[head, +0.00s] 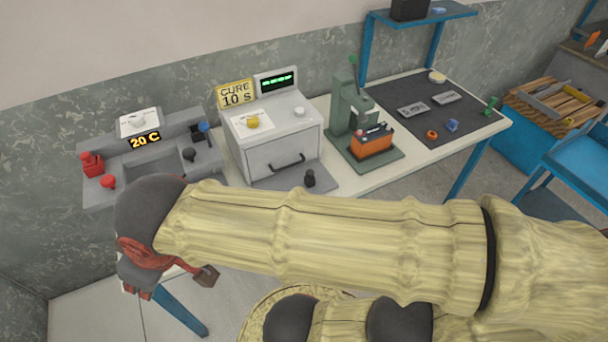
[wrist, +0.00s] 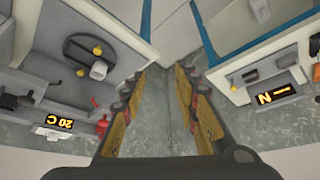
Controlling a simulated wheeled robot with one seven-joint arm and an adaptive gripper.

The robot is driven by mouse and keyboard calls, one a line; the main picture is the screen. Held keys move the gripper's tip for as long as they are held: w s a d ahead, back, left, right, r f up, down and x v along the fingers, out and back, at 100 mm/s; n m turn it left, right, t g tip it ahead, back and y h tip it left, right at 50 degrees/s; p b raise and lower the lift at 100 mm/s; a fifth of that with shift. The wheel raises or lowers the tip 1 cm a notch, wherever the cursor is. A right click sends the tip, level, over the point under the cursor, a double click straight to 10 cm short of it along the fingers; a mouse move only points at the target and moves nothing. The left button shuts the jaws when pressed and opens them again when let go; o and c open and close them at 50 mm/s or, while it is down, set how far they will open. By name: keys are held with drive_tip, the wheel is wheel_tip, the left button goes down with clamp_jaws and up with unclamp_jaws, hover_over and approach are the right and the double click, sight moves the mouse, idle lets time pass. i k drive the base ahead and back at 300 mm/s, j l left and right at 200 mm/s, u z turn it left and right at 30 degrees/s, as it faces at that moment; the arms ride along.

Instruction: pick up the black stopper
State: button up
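My gripper (head: 180,280) is at the lower left of the head view, in front of the bench and well left of the black stopper, partly hidden behind my arm. In the wrist view my gripper (wrist: 160,80) has its two fingers apart with nothing between them. I cannot make out the stopper on the mat in the wrist view.
The white oven (head: 275,135) stands behind the mat. The grey 20 C unit (head: 140,165) with red pieces (head: 92,164) is at left. A dark mat (head: 470,110) holds small parts.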

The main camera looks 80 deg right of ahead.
sight(309, 179)
drive_tip(key=z, duration=2.5)
drive_tip(key=j+z, duration=0.8)
drive_tip(key=z, duration=0.15)
drive_tip(key=j+z, duration=0.5)
drive_tip(key=k+l, duration=0.05)
drive_tip(key=l, duration=0.05)
